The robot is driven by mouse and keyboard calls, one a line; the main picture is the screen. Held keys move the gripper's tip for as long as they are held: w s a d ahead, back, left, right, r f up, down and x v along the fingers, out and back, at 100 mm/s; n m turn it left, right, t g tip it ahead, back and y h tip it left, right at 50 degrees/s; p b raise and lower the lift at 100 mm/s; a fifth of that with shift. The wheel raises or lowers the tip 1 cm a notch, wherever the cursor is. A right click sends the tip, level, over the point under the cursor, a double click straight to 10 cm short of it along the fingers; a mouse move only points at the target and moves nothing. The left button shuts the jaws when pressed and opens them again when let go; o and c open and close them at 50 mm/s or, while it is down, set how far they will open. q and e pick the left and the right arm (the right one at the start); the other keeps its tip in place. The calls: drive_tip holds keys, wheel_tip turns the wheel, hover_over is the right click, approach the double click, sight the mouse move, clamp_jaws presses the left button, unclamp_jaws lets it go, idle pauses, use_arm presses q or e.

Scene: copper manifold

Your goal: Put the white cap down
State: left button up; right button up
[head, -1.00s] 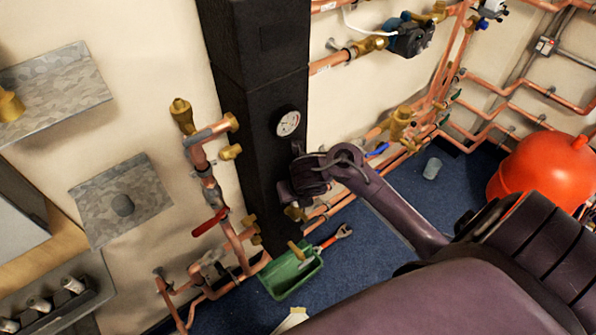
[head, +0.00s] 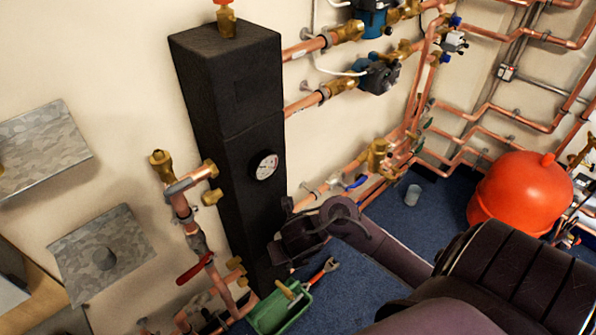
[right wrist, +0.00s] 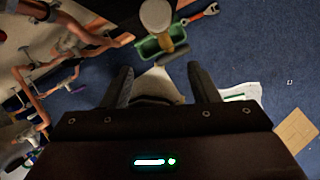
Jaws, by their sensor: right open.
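My right gripper (right wrist: 158,82) is open, with its two dark fingers apart and nothing held between them. In the head view the dark right gripper (head: 292,245) is beside the black column, above the green tray. I cannot identify the white cap for certain. A pale round piece (right wrist: 156,14) shows at the top of the right wrist view, beyond the fingertips and apart from them; it may be the cap, but what it rests on is unclear. My left gripper is not in view.
The green tray (head: 262,318) holds a wooden-handled tool; an orange-handled wrench (head: 322,271) lies beside it. Copper pipes and brass fittings (head: 210,197) flank the black column (head: 235,150). A red tank (head: 515,195) and a grey cup (head: 413,195) stand on the blue floor.

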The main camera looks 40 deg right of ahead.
drive_tip(key=s+a, duration=0.2)
drive_tip(key=s, duration=0.3)
drive_tip(key=s+a+f+m+g+y, duration=0.1)
drive_tip(key=s+f+m+y, duration=0.1)
drive_tip(key=f+m, duration=0.8)
drive_tip(key=s+a+f+m+g+y, duration=0.15)
drive_tip(key=f+m, duration=0.45)
drive_tip(key=f, duration=0.8)
drive_tip(key=s+d+f+m+h, duration=0.1)
drive_tip(key=s+f+m+h, duration=0.1)
drive_tip(key=s+f+m, duration=1.2)
drive_tip(key=s+f, duration=0.3)
drive_tip(key=s, duration=0.3)
drive_tip(key=shift+s+f+g+b, duration=0.35)
drive_tip(key=shift+s+f, duration=0.05)
